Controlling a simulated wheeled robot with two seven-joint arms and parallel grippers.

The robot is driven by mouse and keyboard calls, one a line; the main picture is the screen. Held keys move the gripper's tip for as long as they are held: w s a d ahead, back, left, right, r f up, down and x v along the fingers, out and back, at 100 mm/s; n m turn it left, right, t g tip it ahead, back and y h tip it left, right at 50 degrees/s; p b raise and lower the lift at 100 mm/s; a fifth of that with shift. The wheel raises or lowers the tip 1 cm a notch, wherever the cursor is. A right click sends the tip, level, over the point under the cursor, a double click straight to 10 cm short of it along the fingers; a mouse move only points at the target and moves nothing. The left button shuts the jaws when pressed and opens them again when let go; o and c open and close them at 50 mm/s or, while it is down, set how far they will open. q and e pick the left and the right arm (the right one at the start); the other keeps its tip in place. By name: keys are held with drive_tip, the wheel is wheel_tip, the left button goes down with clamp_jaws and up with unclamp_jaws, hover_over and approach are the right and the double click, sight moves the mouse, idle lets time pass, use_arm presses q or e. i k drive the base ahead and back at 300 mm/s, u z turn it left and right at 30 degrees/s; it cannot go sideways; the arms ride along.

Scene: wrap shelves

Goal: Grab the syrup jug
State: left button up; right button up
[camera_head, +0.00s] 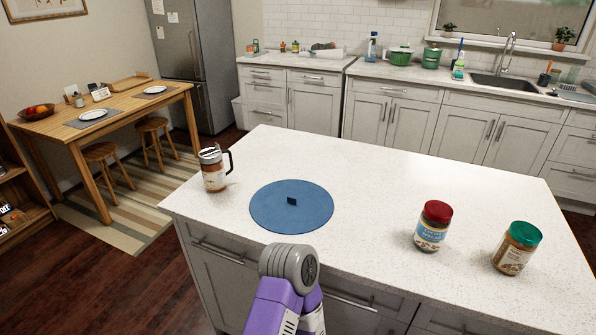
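The syrup jug (213,178) stands upright near the left edge of the white island counter. A purple and grey arm link of mine rises from the bottom centre in front of the counter. I cannot tell which arm it belongs to. Neither gripper shows in the view, and nothing is touching the jug.
A small dark piece (291,201) is on the mat; I cannot tell what it is. A red-lidded jar (432,228) and a green-lidded jar (516,250) stand on the right of the island counter (370,180). The counter between mat and jars is clear.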

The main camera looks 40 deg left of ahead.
sight(211, 166)
drive_tip(key=u, duration=1.9)
